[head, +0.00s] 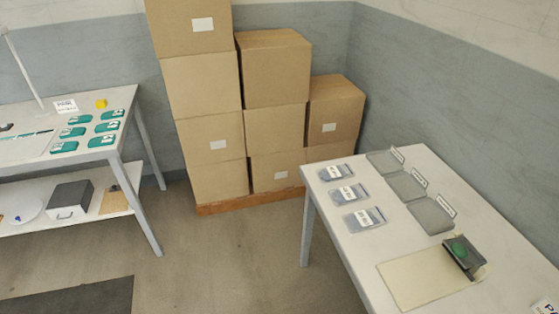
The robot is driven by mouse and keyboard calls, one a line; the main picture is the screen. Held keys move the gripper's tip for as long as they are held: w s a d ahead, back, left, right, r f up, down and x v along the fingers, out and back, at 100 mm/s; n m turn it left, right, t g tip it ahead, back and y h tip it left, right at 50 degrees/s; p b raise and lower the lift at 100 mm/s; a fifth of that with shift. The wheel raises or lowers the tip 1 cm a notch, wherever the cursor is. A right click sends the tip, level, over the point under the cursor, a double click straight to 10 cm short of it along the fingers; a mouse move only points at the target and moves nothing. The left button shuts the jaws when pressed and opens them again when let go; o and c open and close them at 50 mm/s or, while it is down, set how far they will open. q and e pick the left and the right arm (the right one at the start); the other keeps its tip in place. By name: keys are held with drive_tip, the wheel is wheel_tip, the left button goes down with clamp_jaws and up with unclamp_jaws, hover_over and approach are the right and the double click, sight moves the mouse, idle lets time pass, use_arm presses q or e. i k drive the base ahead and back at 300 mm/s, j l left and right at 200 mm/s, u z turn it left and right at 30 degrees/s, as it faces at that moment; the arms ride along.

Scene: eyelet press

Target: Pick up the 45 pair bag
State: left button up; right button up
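Three small grey-blue bags with white labels lie flat in a row on the right-hand white table: a far bag (335,173), a middle bag (347,194) and a near bag (363,218). The print on their labels is too small to read, so I cannot tell which is the 45 pair bag. The bags lie apart from each other near the table's left edge. Neither of my grippers is in view.
Grey mats (431,216) with upright label cards lie beside the bags on the right table (335,240). A cream mat (415,279) and a dark device with a green top (461,252) are nearer. Stacked cartons (272,70) stand behind. Teal packets (103,140) lie on the left table.

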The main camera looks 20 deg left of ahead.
sight(340, 172)
drive_tip(key=u, duration=0.1)
drive_tip(key=z, duration=0.3)
drive_tip(key=i+j+z, duration=0.2)
drive_tip(key=z, duration=0.25)
drive_tip(key=i+j+z, duration=0.1)
drive_tip(key=j+z, duration=0.3)
drive_tip(key=i+j+z, duration=0.1)
drive_tip(key=j+z, duration=0.2)
drive_tip(key=z, duration=0.15)
